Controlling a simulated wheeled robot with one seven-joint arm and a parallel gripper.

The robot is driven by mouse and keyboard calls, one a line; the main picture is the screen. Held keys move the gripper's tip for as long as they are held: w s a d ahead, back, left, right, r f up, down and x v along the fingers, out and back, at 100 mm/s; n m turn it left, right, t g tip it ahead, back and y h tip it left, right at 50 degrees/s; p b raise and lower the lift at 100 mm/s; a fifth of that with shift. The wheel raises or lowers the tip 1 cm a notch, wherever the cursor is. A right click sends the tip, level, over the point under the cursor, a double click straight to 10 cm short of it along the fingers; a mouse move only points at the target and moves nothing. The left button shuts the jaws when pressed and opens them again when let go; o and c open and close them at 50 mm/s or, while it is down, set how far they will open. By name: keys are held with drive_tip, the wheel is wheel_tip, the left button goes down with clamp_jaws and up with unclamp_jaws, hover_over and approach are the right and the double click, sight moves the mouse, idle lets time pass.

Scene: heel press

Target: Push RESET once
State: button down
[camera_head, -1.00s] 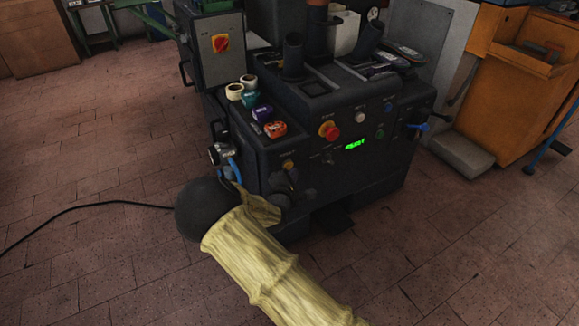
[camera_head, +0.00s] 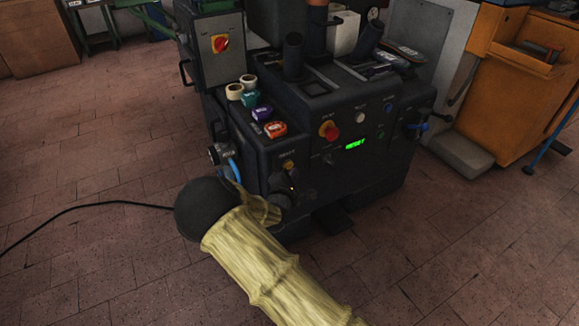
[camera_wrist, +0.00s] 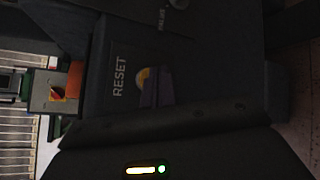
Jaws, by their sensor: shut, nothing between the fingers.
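The RESET button (camera_wrist: 142,78) is a yellow round button beside its white RESET label (camera_wrist: 118,76) in the wrist view. My gripper (camera_wrist: 157,88) is shut and empty, its dark fingers at the button and covering part of it. I cannot tell whether they touch. In the head view the yellow button (camera_head: 288,165) is on the lower left of the dark press's front (camera_head: 325,180). My gripper (camera_head: 291,187) is just below it, dark against the dark panel and hard to make out.
A red button (camera_head: 331,132), a white button (camera_head: 360,117) and a green display (camera_head: 355,144) are on the same front. A blue hose (camera_head: 234,170) is left of the panel. Tape rolls and small boxes (camera_head: 261,113) lie on the press's ledge. The floor in front is clear.

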drive_tip(key=shift+w, duration=0.1)
drive_tip(key=shift+w+a+p, duration=0.2)
drive_tip(key=shift+w+p, duration=0.05)
drive_tip(key=shift+p, duration=0.15)
drive_tip(key=shift+w+a+r, duration=0.1)
drive_tip(key=shift+w+a, duration=0.2)
drive_tip(key=shift+w, duration=0.1)
idle(1.0)
idle(0.4)
drive_tip(key=shift+s+d+p, duration=0.5)
drive_tip(key=shift+s+p, duration=0.2)
drive_tip(key=shift+s, duration=0.05)
drive_tip(key=shift+s, duration=0.1)
drive_tip(key=s+d+p, duration=0.1)
drive_tip(key=s, duration=0.1)
drive_tip(key=s+d+p, duration=0.1)
drive_tip(key=s, duration=0.1)
drive_tip(key=shift+d, duration=0.4)
idle(0.5)
